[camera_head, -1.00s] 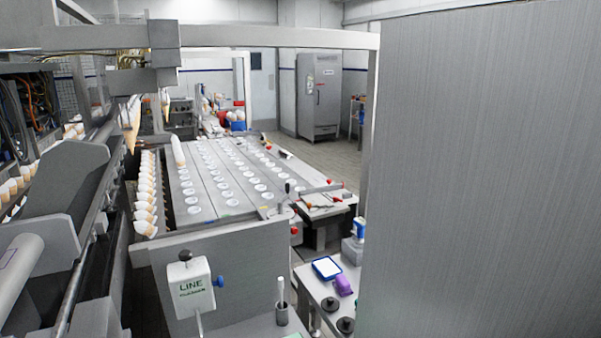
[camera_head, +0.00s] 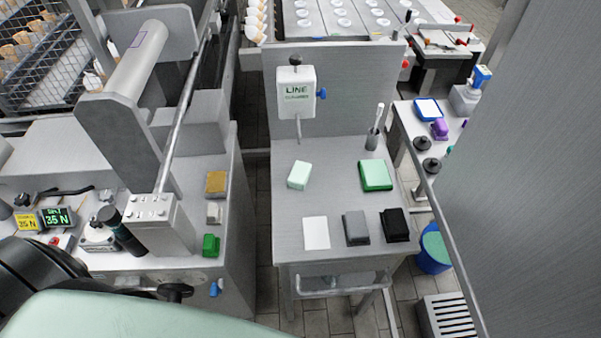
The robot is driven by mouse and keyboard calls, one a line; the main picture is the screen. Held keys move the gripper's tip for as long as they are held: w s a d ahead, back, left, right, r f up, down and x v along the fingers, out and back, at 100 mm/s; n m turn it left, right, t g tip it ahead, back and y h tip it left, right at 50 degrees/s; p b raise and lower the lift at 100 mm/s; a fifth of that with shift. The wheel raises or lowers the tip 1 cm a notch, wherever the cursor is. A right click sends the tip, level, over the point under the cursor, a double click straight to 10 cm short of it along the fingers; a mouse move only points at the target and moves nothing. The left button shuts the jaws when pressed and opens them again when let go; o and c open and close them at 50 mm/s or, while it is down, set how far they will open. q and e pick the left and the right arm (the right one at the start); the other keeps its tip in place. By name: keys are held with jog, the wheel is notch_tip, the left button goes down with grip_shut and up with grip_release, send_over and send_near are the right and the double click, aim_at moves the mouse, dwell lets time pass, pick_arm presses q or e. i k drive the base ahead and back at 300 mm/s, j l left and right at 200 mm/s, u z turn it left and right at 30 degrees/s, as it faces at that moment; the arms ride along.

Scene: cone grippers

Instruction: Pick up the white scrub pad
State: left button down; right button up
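A flat white pad (camera_head: 316,233), which looks like the white scrub pad, lies at the front left of the small grey metal table (camera_head: 335,190) in the middle of the view. A dark grey pad (camera_head: 356,227) and a black pad (camera_head: 395,224) lie to its right in the same row. Behind it lies a pale white-green block (camera_head: 299,175), and to the right of that a green pad (camera_head: 376,175) with a lighter top. Neither of my grippers shows.
A counter with tan, grey and green sponges (camera_head: 211,245) is to the left. A blue bucket (camera_head: 433,250) stands on the floor at right.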

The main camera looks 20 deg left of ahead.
aim_at(299, 175)
jog(key=u, duration=1.1)
jog(key=j+z, duration=0.15)
jog(key=j, duration=0.9)
